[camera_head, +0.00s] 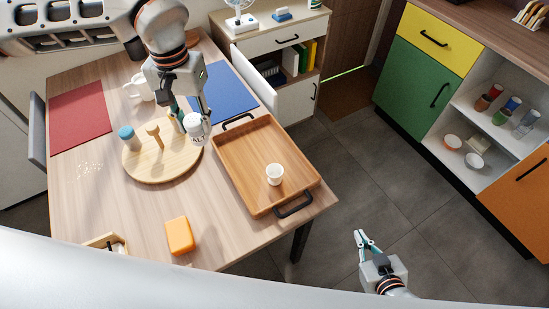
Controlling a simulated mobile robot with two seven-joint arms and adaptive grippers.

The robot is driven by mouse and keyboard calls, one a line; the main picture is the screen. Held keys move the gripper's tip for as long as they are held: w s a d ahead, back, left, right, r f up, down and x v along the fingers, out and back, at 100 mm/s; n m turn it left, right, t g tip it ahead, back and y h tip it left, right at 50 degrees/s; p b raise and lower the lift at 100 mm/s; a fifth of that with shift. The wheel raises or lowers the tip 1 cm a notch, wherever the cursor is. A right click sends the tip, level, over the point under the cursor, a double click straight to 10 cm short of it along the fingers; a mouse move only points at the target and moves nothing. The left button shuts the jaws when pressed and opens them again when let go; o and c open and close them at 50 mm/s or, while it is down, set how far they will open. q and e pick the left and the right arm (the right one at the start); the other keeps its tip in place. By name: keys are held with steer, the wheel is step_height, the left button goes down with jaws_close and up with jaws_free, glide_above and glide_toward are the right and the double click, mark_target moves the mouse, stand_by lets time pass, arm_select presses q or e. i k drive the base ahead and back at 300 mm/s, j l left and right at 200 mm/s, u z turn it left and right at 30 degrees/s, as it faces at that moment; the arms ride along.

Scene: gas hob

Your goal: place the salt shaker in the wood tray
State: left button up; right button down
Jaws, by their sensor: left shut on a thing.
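The salt shaker (197,131) is white with dark lettering. My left gripper (190,115) is shut on it, with the fingers pointing down. It shows over the right edge of the round wooden board, just left of the tray; its exact height is hard to tell. The wood tray (246,160) is rectangular with black handles at its two ends and lies on the table's right side. A small white cup (275,174) stands in its near part. My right gripper (367,243) is empty, fingers apart, over the floor right of the table.
The round board (162,172) carries a blue-topped shaker (129,138) and a wooden piece (155,136). White mugs (139,88), a red mat (80,117), a blue mat (222,91) and an orange block (179,236) are on the table. The tray's middle and far part are clear.

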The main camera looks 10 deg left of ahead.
mark_target(252, 146)
steer(key=j+z, duration=0.1)
steer(key=z, duration=0.4)
steer(key=j+z, duration=0.15)
steer(key=z, duration=0.35)
steer(key=k+j, duration=0.2)
